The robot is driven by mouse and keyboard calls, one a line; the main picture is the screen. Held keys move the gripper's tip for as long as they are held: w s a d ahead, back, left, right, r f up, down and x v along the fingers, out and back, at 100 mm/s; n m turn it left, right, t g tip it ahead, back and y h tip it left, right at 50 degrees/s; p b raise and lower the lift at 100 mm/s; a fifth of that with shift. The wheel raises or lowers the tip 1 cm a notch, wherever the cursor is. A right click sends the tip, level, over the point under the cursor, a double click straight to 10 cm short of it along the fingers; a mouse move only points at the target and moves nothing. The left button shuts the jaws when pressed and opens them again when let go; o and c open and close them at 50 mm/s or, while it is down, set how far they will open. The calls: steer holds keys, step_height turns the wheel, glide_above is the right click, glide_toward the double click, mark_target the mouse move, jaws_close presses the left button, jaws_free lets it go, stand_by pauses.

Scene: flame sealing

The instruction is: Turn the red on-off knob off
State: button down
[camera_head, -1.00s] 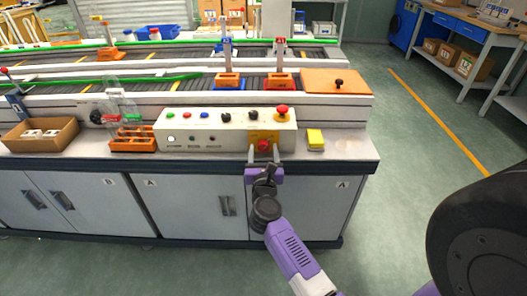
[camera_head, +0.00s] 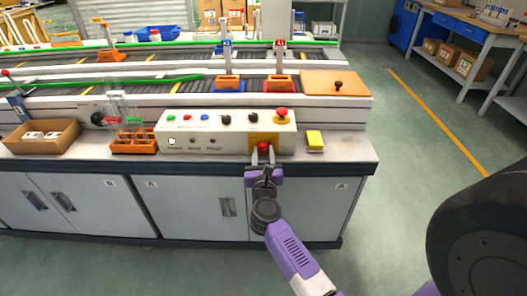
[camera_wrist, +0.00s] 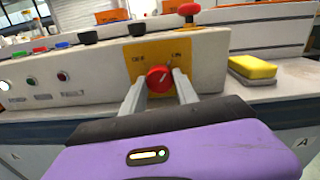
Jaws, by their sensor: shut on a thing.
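The red on-off knob (camera_wrist: 159,79) is round and sits on a yellow plate (camera_wrist: 142,52) at the right end of the white control box (camera_head: 200,145). In the wrist view its pale mark appears to point up and to the right; small dark labels stand on both sides, too blurred to read surely. The knob also shows in the head view (camera_head: 264,147). My purple gripper (camera_head: 263,154) reaches the box from the front. Its two grey fingers stand left and right of the knob and are shut on it.
A red mushroom button (camera_wrist: 188,10) stands on the box above the knob. A yellow block (camera_head: 315,140) lies on the counter to the right. Black knobs and coloured buttons line the box to the left. The counter edge is under my gripper.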

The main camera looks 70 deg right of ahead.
steer(key=n+p, duration=0.4)
steer(key=shift+r, duration=0.3)
steer(key=n+p, duration=0.4)
steer(key=shift+n, duration=0.3)
steer(key=n+p, duration=0.3)
steer(key=n, duration=0.1)
steer(key=shift+g, duration=0.3)
steer(key=shift+f+n+p, duration=0.2)
steer(key=shift+n+p, duration=0.9)
steer(key=shift+n, duration=0.8)
steer(key=c, duration=0.9)
jaws_free()
steer(key=shift+a, duration=0.1)
